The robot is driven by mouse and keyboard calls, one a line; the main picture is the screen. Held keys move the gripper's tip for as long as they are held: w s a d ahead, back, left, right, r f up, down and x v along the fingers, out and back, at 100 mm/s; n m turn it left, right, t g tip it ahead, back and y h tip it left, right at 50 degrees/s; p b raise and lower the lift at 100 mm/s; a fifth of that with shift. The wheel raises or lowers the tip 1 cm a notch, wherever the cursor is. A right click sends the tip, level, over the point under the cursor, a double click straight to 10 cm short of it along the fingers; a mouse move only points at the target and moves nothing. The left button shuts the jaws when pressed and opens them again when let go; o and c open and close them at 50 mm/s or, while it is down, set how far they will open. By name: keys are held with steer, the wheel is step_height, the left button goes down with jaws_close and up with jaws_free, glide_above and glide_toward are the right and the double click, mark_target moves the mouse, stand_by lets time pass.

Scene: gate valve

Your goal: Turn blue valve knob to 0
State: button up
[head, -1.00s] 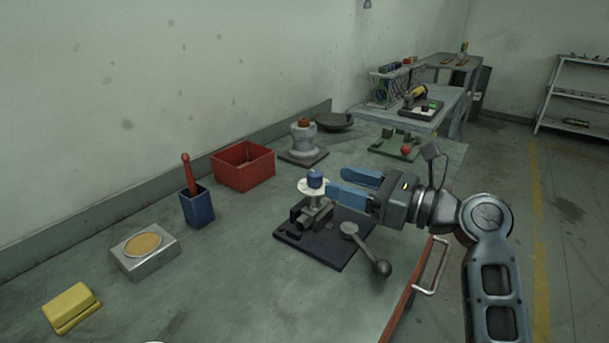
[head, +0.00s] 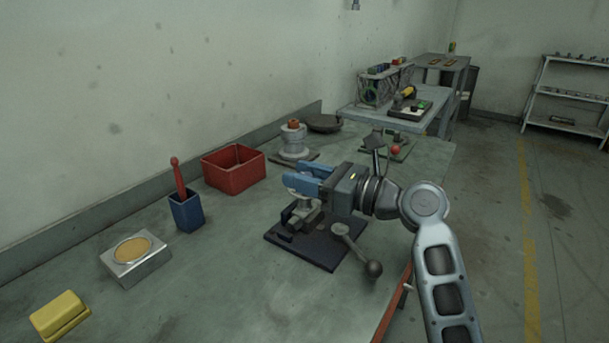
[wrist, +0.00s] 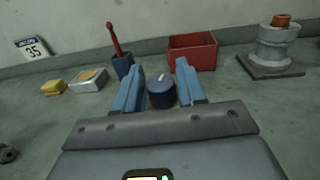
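The blue valve knob (wrist: 160,92) stands between the two blue fingers of my gripper (wrist: 159,88) in the wrist view. The fingers are apart, one on each side, and I see no firm grip on the knob. In the head view my gripper (head: 306,180) is over the valve, and its fingers hide the knob. The pale dial disc (head: 304,203) shows just below the fingers. The valve sits on a dark base plate (head: 318,252). The dial's marks and the knob's pointer are too small or hidden to read.
A lever with a ball end (head: 372,268) stands at the plate's right. A red bin (head: 235,175), a blue cup (head: 187,212) with a red tool and a grey pedestal with an orange top (head: 294,141) stand behind.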

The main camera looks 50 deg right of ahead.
steer(key=c, duration=0.6)
steer(key=shift+r+h+p, duration=0.15)
steer(key=shift+h+p, duration=0.15)
steer(key=shift+p, duration=0.4)
